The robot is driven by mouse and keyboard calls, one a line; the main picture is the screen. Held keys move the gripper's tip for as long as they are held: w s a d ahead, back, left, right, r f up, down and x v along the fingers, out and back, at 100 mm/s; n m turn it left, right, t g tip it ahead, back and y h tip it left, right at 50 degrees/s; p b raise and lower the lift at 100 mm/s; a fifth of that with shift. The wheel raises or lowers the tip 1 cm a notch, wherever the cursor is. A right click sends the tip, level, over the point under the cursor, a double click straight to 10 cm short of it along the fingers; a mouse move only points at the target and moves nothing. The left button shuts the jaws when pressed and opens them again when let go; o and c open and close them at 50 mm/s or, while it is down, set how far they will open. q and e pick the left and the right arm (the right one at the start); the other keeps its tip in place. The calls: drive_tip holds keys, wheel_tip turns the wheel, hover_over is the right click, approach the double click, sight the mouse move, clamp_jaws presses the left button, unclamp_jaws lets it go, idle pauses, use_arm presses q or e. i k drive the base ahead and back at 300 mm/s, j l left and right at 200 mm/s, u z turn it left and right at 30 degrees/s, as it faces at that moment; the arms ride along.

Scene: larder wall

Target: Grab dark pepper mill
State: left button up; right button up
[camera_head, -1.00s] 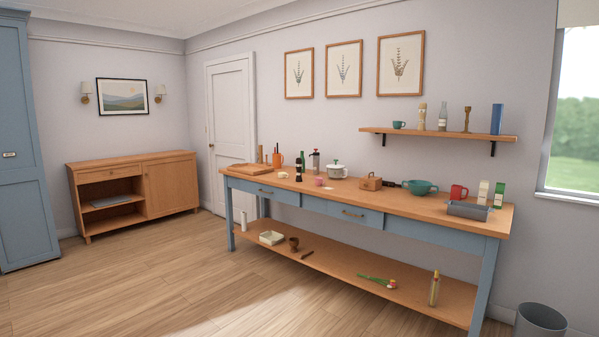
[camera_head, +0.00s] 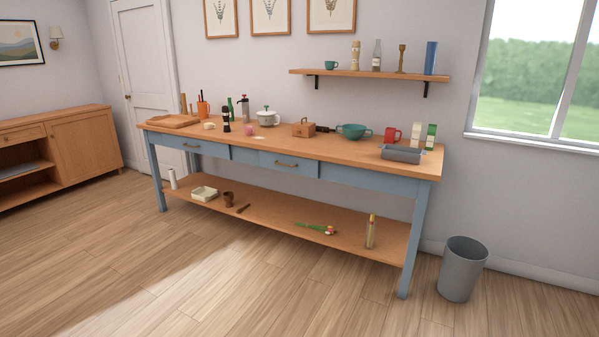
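The dark pepper mill (camera_head: 226,120) appears to be the slim, near-black upright object with a lighter band. Neither of my grippers shows in the head view.
A green bottle (camera_head: 230,106), a white lidded pot (camera_head: 268,117) and a wooden box (camera_head: 304,129) stand near it. A lower shelf (camera_head: 280,218) holds several items. A grey bin (camera_head: 462,268) stands at the right. The floor in front is clear.

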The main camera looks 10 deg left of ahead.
sight(226, 115)
drive_tip(key=i+j+u, duration=0.25)
drive_tip(key=i+u, duration=0.15)
drive_tip(key=i, duration=0.9)
drive_tip(key=i+l+u, duration=0.15)
drive_tip(key=i+u, duration=0.3)
drive_tip(key=i, duration=0.85)
drive_tip(key=i+z, duration=0.1)
drive_tip(key=i, duration=0.85)
drive_tip(key=i+j+z, duration=0.1)
drive_tip(key=i, duration=0.85)
drive_tip(key=j, duration=0.1)
